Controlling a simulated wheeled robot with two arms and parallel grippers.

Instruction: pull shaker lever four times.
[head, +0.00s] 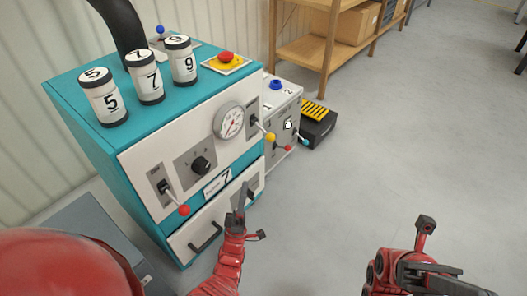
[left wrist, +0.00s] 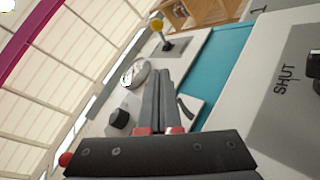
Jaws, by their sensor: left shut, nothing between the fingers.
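A teal machine (head: 130,170) with a white front stands at the left in the head view. Its front has a lever with a red ball (head: 184,210) on the left and a lever with a yellow ball (head: 270,137) on the upper right. The yellow ball also shows in the left wrist view (left wrist: 157,25). I cannot read which lever is the shaker lever. My left gripper (head: 243,190) is shut and empty in front of the machine's lower front, apart from both ball levers. My right gripper (head: 450,275) is at the lower right, far from the machine; its fingers are unclear.
The front also has a round gauge (head: 228,121), a black knob (head: 201,164) and a drawer handle (head: 206,237). Several numbered canisters and a red button (head: 226,58) are on top. A grey box (head: 283,108) with small levers stands beside it. Floor to the right is clear.

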